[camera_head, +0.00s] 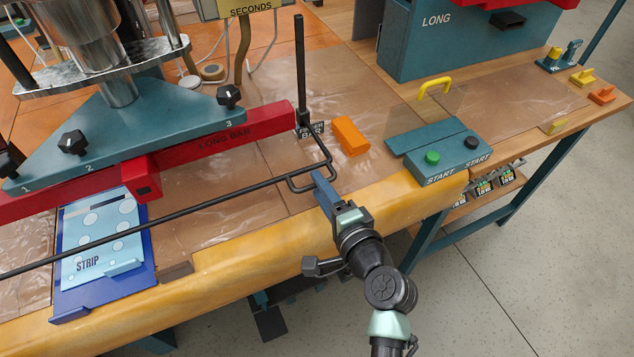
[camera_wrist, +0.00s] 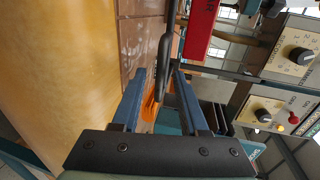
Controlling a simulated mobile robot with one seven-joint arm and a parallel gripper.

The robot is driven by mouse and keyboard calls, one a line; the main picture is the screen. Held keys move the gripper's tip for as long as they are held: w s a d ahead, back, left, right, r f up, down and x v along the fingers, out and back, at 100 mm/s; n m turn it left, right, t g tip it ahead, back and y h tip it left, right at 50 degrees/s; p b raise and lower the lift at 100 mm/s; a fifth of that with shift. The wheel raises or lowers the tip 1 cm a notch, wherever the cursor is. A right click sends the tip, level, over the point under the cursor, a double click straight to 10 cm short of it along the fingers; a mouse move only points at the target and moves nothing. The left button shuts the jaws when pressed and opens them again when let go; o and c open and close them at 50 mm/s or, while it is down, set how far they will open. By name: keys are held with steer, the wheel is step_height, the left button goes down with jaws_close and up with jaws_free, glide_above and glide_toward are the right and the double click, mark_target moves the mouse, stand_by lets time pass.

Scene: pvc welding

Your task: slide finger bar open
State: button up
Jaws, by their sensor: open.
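The finger bar is a thin black rod (camera_head: 200,208) running across the front of the table, above the light blue strip plate. Its right end bends into a black loop handle (camera_head: 329,160). My gripper (camera_head: 318,178) is at the near side of this loop, reaching in from the front edge. In the wrist view my gripper (camera_wrist: 160,78) is open, with a blue finger on either side of the black handle (camera_wrist: 164,62). Whether a finger touches the handle cannot be told.
A red long bar (camera_head: 225,140) lies behind the rod. An upright black post (camera_head: 300,65), an orange block (camera_head: 350,136) and a teal start-button box (camera_head: 440,155) stand near the handle. The padded yellow front edge (camera_head: 250,237) lies under my arm.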

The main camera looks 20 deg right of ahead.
steer(key=shift+x, duration=1.05)
jaws_close()
stand_by(0.7)
